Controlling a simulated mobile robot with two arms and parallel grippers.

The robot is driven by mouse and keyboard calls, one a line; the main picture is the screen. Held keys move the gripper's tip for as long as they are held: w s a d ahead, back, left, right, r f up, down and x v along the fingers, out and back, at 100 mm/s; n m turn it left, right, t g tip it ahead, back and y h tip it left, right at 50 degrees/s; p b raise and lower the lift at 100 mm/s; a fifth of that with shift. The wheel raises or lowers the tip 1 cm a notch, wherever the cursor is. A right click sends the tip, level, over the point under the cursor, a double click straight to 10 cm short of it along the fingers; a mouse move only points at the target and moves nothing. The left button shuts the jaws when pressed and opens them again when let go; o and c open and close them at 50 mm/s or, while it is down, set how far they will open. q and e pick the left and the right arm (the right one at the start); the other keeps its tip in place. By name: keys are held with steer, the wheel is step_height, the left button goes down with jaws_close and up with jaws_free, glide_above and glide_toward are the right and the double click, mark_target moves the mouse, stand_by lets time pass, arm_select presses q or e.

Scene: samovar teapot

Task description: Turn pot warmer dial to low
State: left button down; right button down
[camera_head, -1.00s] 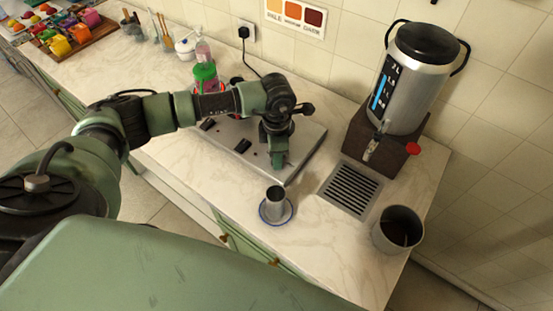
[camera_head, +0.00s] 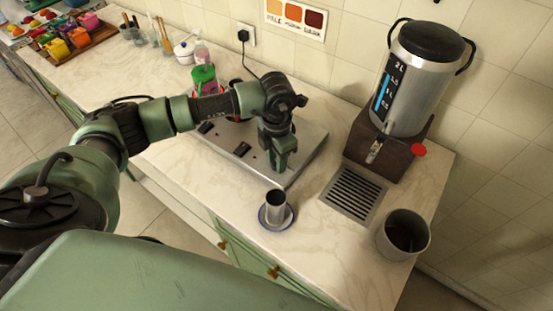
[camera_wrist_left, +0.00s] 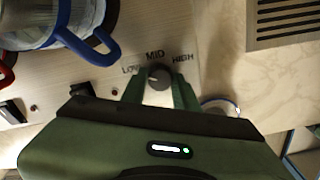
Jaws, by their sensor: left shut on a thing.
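The pot warmer (camera_head: 312,137) is a flat metal slab on the counter, with black switches along its front. Its dark round dial (camera_wrist_left: 159,76) shows in the left wrist view, with LOW on its left, MID above it and HIGH on its right. The dial's pointer is hard to make out. My left gripper (camera_head: 277,166) is over the warmer's right front part, pointing down. In the left wrist view its green fingers (camera_wrist_left: 159,88) are shut on the dial, one on each side. In the head view the gripper hides the dial. My right gripper is not in view.
A glass pot with a blue handle (camera_wrist_left: 98,48) stands left of the dial. A metal cup on a blue-rimmed saucer (camera_head: 276,211) is in front of the warmer. A drain grate (camera_head: 353,194), samovar (camera_head: 415,80) and grey pot (camera_head: 403,235) are to the right.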

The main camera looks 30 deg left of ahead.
arm_select(q)
steer(key=c, duration=1.1)
jaws_free()
steer(key=shift+d, duration=0.1)
steer(key=shift+r, duration=0.1)
step_height(320, 180, up, 7)
steer(key=shift+w+f+b, duration=0.1)
steer(key=shift+b, duration=0.95)
steer(key=shift+r, duration=0.4)
